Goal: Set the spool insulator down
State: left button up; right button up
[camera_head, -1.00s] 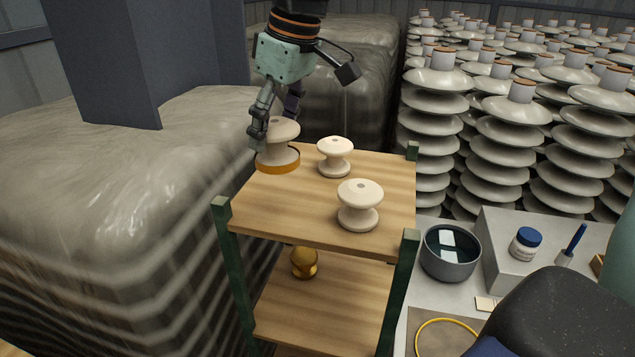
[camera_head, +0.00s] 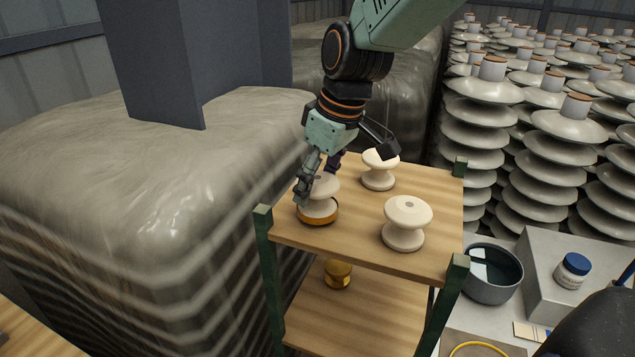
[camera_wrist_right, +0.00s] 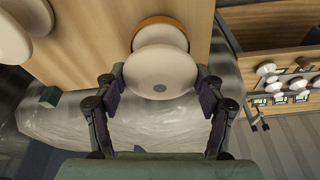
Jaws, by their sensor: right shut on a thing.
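The spool insulator (camera_head: 322,187) is cream, upright, with an amber band around its foot. It is over the left part of the wooden top shelf (camera_head: 350,235). My right gripper (camera_head: 320,182) comes down from above and is shut on its upper part. I cannot tell whether its foot touches the shelf. In the right wrist view the spool insulator (camera_wrist_right: 160,72) shows between the two fingers of my right gripper (camera_wrist_right: 160,88), its amber edge over the wood. My left gripper is out of view.
Two similar cream spools stand on the shelf, one at the back (camera_head: 379,172) and one at the front right (camera_head: 406,222). Green corner posts (camera_head: 456,275) rise at its edges. A golden object (camera_head: 338,274) sits on the lower shelf. A dark bowl (camera_head: 492,275) stands to the right.

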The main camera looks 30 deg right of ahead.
jog(key=shift+f, duration=0.4)
jog(key=shift+s+f, duration=0.1)
jog(key=shift+s+d, duration=0.1)
jog(key=shift+f, duration=0.1)
jog(key=o, duration=1.2)
jog(key=shift+w+f, duration=0.1)
jog(key=shift+w, duration=0.1)
jog(key=shift+c, duration=0.2)
jog(key=shift+s, duration=0.2)
jog(key=shift+r, duration=0.2)
